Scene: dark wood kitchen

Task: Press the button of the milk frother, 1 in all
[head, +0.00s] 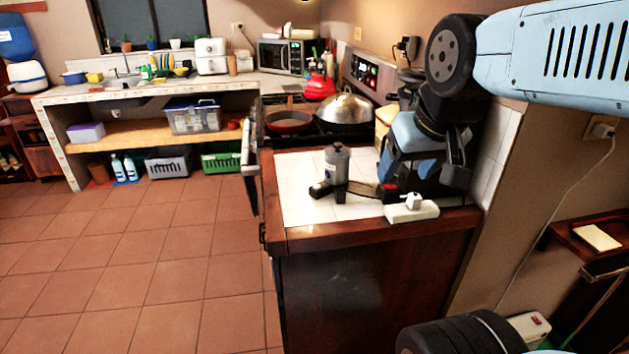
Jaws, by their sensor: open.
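The milk frother (337,160), a small grey cylinder with a darker lid, stands upright on the white tiled counter in the head view.
A white power strip (411,211) with a plug lies at the counter's front edge, close to my gripper. Behind the frother are a stove with a red pan (289,122) and a domed silver lid (345,108). A red kettle (320,87) stands farther back. The tiled floor (150,260) at left is clear.

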